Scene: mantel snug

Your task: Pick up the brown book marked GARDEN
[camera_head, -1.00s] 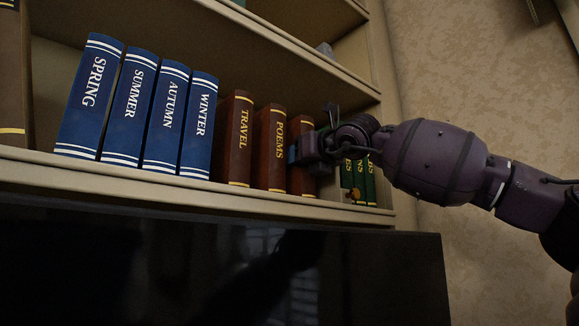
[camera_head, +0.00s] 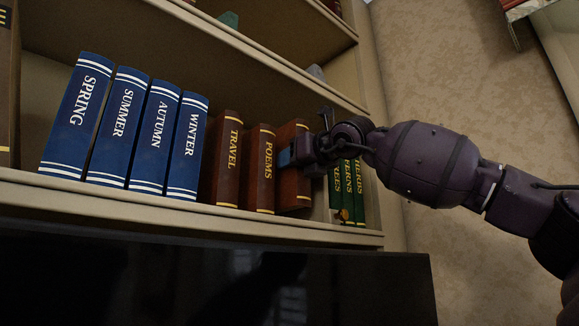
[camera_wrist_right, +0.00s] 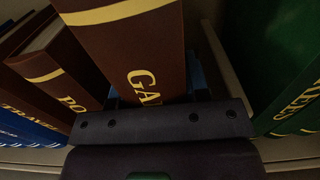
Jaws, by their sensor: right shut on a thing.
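The brown book marked GARDEN (camera_head: 293,188) stands on the shelf to the right of POEMS. Its yellow bands show, but my gripper hides most of its lettering in the head view. In the right wrist view the book (camera_wrist_right: 135,45) fills the upper middle, with "GA" readable on its spine. My right gripper (camera_head: 298,153) reaches in from the right and is shut on this book, its blue fingertips (camera_wrist_right: 198,78) at the sides of the spine. My left gripper is in neither view.
Brown POEMS (camera_head: 262,170) and TRAVEL (camera_head: 228,160) stand to the left, then blue WINTER (camera_head: 187,150) and other season books. Green books (camera_head: 347,195) stand close on the right. The shelf edge (camera_head: 180,210) runs below, above a dark glossy panel (camera_head: 200,270).

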